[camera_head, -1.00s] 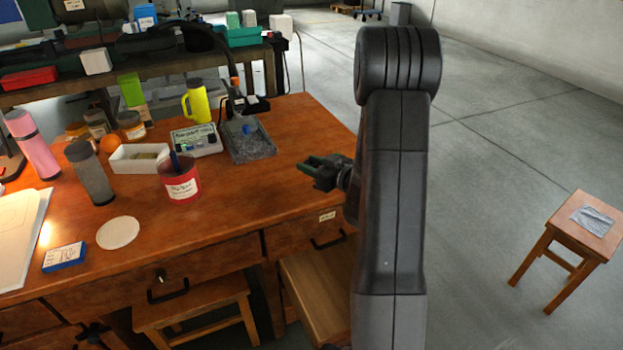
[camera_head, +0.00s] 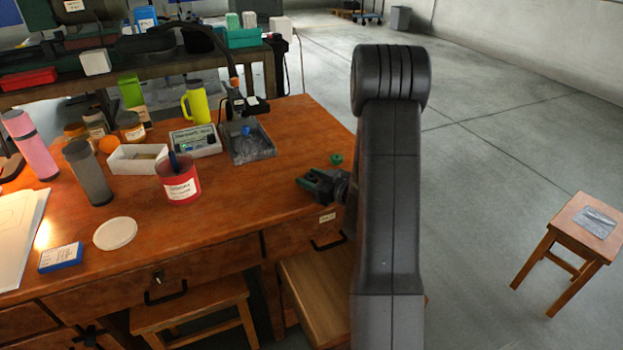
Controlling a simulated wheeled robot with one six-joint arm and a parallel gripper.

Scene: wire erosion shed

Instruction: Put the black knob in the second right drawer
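My gripper (camera_head: 312,184) points left, low over or beside the right end of the wooden desk. Dark green parts show at its fingers, but the gap between them is too small to make out. I cannot pick out a black knob for certain. A dark star-shaped thing (camera_head: 88,336) shows at the lower left edge, only partly in view. The upper right drawer (camera_head: 296,235) has a label and a black handle and looks shut.
A small green round piece (camera_head: 336,158) lies on the desk just behind my gripper. A grey tray (camera_head: 262,152), a red tin (camera_head: 181,188) and a white box (camera_head: 122,165) stand farther left. A stool (camera_head: 190,305) is under the desk; another (camera_head: 565,225) stands at right on open floor.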

